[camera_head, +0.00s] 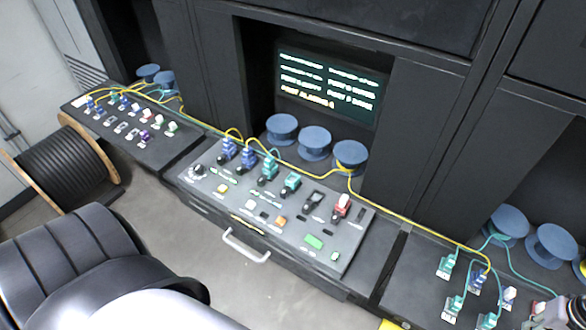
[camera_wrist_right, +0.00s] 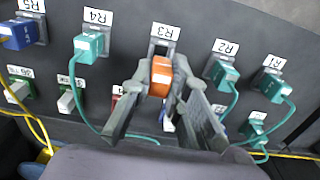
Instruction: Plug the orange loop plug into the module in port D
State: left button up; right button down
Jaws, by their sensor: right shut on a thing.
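In the right wrist view, my right gripper (camera_wrist_right: 160,78) is shut on the orange loop plug (camera_wrist_right: 160,72), one finger on each side. The plug is directly in front of the port labelled R3 (camera_wrist_right: 163,32). I cannot tell whether it is seated in that port. In the head view, the centre console (camera_head: 330,262) carries a row of modules, among them a dark module (camera_head: 313,200) with no plug visible in it and a red and white one (camera_head: 342,207). Its port letters are too small to read, so I cannot tell which is D. My left gripper is out of view.
In the right wrist view, teal plugs with cables stand in R4 (camera_wrist_right: 88,46), R2 (camera_wrist_right: 220,70) and R1 (camera_wrist_right: 274,86), close around the gripper. A blue plug (camera_wrist_right: 18,34) is in R5. A yellow cable (camera_head: 400,216) runs along the back of the consoles. A handle (camera_head: 245,247) sticks out in front.

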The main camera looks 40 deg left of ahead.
jog(key=shift+r, duration=1.15)
